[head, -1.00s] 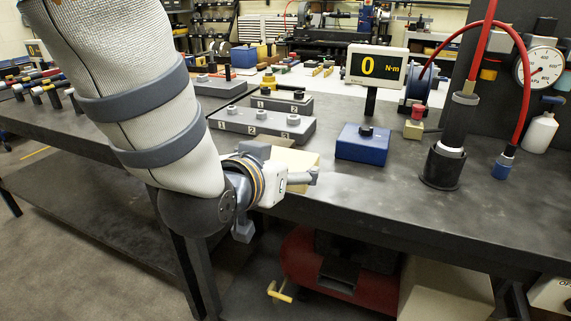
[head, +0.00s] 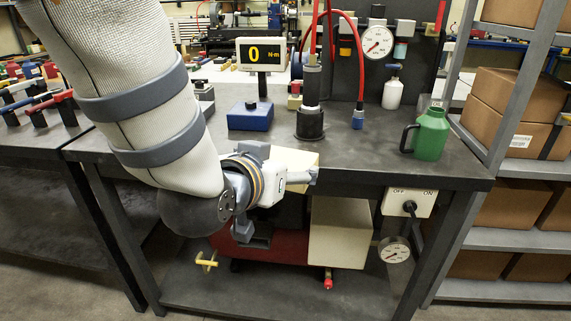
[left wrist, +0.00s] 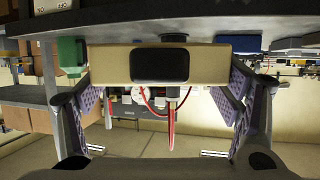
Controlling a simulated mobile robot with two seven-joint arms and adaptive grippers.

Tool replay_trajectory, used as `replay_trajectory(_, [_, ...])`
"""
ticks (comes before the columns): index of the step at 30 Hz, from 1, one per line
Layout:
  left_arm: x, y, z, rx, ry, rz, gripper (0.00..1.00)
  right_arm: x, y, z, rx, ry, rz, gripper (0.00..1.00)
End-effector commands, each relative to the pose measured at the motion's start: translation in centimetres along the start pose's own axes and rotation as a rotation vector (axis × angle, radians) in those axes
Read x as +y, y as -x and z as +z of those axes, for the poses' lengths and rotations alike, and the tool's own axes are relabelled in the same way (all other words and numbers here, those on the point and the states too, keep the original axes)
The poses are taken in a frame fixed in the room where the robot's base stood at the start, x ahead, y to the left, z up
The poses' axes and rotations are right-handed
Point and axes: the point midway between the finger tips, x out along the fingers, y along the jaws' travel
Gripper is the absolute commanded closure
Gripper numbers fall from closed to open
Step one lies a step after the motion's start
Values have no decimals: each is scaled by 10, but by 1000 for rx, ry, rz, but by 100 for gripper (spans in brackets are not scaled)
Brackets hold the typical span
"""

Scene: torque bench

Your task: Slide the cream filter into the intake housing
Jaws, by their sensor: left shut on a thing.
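The cream filter (head: 292,158) is a cream box, partly hidden behind my left gripper (head: 285,182) in the head view. In the left wrist view the filter (left wrist: 110,65) spans between the two fingers of my left gripper (left wrist: 160,85), with a dark rectangular patch on its near face. The left gripper is shut on it, in front of the bench edge at about top height. Below the bench a cream box (head: 340,232) stands beside a red tank (head: 232,240); I cannot tell whether it is the intake housing. My right gripper is out of view.
The dark bench (head: 365,160) carries a torque display (head: 262,54), a blue block (head: 250,116), a black cylinder stand (head: 310,122) and a green jug (head: 430,135). A switch box (head: 408,203) and gauge (head: 395,250) hang at the right. Shelves with cartons (head: 505,100) stand farther right.

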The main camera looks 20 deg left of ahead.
Motion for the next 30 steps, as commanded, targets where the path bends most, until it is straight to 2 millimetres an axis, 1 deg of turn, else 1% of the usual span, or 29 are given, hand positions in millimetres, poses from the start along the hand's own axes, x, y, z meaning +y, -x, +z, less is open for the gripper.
replay_trajectory(1, [0,-2,1,-1,0,0,48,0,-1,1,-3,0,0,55])
replay_trajectory(3, [-1,-19,20,-16,2,-4,48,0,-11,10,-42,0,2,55])
replay_trajectory(5, [-2,-30,30,-17,3,-7,48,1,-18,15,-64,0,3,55])
replay_trajectory(9, [-5,-59,60,-21,7,-17,48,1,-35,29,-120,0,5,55])
replay_trajectory(11, [-8,-75,78,-25,10,-24,48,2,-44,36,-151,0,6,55])
replay_trajectory(14, [-14,-104,111,-25,17,-39,48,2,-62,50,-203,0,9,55])
replay_trajectory(19, [-34,-160,184,-24,33,-80,48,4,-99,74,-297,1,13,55])
replay_trajectory(20, [-38,-170,197,-22,37,-89,48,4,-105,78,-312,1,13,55])
replay_trajectory(21, [-45,-182,214,-20,40,-101,48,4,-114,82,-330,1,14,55])
replay_trajectory(23, [-57,-200,241,-18,48,-118,48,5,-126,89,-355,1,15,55])
replay_trajectory(24, [-65,-211,258,-16,53,-131,48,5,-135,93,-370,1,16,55])
replay_trajectory(26, [-79,-226,285,-14,59,-149,48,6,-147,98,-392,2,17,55])
replay_trajectory(27, [-89,-236,303,-12,63,-161,48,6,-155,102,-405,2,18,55])
replay_trajectory(29, [-105,-249,330,-10,69,-177,48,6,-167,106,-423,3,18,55])
replay_trajectory(30, [-116,-257,346,-9,73,-188,48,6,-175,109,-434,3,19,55])
